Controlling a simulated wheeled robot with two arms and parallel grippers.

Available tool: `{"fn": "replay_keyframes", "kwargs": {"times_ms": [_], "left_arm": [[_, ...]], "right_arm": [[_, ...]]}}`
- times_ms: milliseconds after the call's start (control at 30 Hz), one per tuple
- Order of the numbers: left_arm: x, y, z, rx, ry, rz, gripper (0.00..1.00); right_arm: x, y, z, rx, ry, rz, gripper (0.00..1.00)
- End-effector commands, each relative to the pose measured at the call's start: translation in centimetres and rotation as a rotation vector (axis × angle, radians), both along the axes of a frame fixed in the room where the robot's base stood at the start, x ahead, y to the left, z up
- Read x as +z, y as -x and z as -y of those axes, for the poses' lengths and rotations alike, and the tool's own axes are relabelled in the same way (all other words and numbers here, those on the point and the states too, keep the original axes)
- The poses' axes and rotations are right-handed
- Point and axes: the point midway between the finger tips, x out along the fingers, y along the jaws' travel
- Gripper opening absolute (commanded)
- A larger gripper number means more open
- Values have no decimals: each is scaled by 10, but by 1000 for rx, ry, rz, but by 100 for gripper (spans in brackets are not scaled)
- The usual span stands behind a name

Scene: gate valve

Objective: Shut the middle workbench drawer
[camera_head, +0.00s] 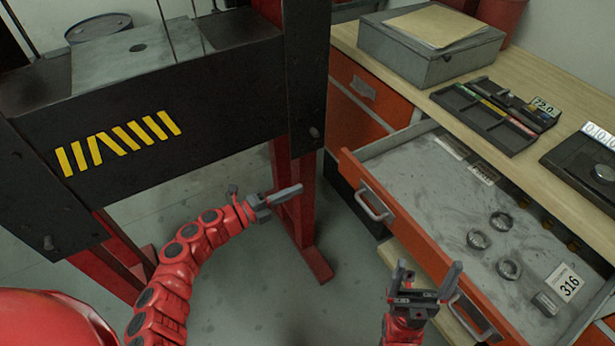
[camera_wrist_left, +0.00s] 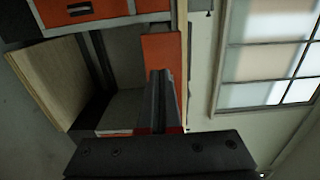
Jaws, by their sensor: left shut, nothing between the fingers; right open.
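The workbench drawer (camera_head: 412,232) stands pulled out, with an orange front, two metal handles and a grey interior. Several metal rings and a card marked 316 lie in it. My left gripper (camera_head: 289,194) is shut and empty, in the air left of the drawer front, apart from it. The closed fingers of my left gripper also show in the left wrist view (camera_wrist_left: 160,102). My right gripper (camera_head: 430,276) is open and empty, in front of the drawer near its nearer handle (camera_head: 468,318); I cannot tell whether it touches.
The wooden workbench top (camera_head: 555,92) carries a grey metal box (camera_head: 425,62), a black tray (camera_head: 485,117) and a dark gauge device. A black press frame with yellow stripes (camera_head: 118,143) and red legs stands at left. Bare floor lies between press and drawer.

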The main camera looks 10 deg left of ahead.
Motion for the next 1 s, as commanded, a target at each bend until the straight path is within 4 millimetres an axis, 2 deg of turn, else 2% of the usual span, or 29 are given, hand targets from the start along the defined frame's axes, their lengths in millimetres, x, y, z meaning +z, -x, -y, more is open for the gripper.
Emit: {"fn": "replay_keyframes", "kwargs": {"times_ms": [167,500,700,1000], "left_arm": [[3,-15,21,-2,5,-3,0],[4,-60,79,-2,12,-5,0],[4,-75,99,-4,10,-1,0],[0,-81,109,-4,8,-4,0]], "right_arm": [[8,0,0,0,0,0,95],[21,0,0,0,0,0,95],[25,0,0,0,0,0,95],[26,0,0,0,0,0,95]]}}
